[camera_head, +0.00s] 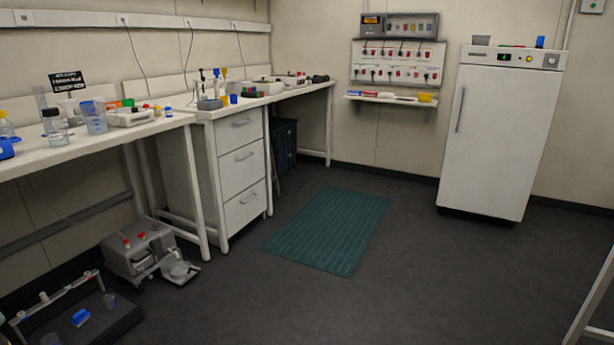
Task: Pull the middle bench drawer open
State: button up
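The bench drawer unit (216,180) stands under the white bench at the left of the head view. It has three white fronts, one above another, each with a small bar handle. The middle drawer (243,168) looks shut, flush with the top drawer (240,133) and the bottom drawer (245,205). The middle drawer's handle (245,156) is in clear view. My gripper is not in view.
A green mat (331,229) lies on the dark floor right of the drawers. A grey device (140,253) and a dark tray (95,322) are on the floor at the lower left. A white cabinet (500,140) stands at the back right.

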aim_at(239, 169)
jog(key=i+j, duration=0.1)
jog(key=i, duration=3.8)
jog(key=l+z, duration=0.05)
jog(key=l, duration=0.05)
